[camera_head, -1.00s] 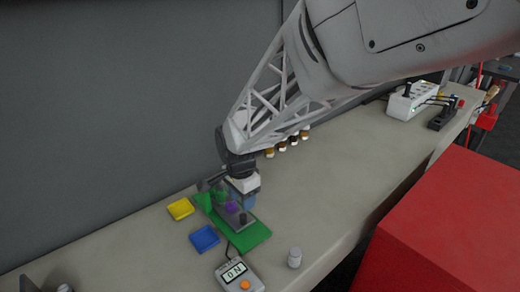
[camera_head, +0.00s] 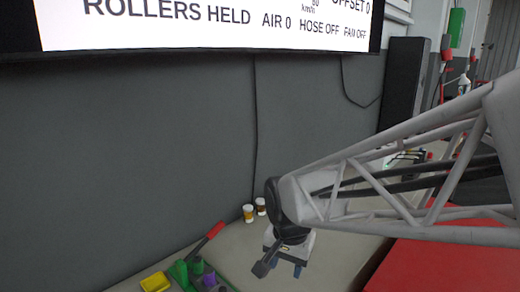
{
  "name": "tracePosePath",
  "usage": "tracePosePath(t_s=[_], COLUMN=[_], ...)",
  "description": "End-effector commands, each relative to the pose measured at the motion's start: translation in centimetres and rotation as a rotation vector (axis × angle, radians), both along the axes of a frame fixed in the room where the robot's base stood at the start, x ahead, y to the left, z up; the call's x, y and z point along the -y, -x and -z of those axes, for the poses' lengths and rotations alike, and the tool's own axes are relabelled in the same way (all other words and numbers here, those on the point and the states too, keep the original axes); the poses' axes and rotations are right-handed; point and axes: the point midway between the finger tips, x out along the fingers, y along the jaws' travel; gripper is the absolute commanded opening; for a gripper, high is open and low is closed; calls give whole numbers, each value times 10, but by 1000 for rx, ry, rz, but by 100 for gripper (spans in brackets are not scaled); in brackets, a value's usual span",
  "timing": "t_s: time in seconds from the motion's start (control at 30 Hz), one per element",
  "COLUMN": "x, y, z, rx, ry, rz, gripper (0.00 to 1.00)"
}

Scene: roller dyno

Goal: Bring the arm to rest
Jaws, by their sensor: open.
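My gripper (camera_head: 284,265) hangs from the end of my lattice arm over the pale bench. Its white body and blue fingertips show, and the fingers are open with nothing seen between them. A dark part juts from its left side. The gripper is to the right of and apart from the green board (camera_head: 222,284), which carries green and purple pieces. A red-handled lever (camera_head: 212,234) stands tilted at the back of the board.
A yellow tray (camera_head: 155,282) lies left of the board. Two small white-and-brown bottles (camera_head: 249,213) stand by the wall behind the gripper. A red block (camera_head: 425,266) stands at the right. A screen (camera_head: 200,25) hangs above, with a dark cable down the wall.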

Motion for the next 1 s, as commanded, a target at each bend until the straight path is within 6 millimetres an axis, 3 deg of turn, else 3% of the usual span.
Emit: tracePosePath(t_s=[0.2, 0.5, 0.7, 1.0], x=[50, 101, 121, 128], y=[40, 99, 129, 142], z=[-21, -36, -38, -38], rx=[46, 100, 123, 130], ry=[18, 63, 92, 106], rz=[-120, -289, -373, -412], gripper=[48, 48, 48, 48])
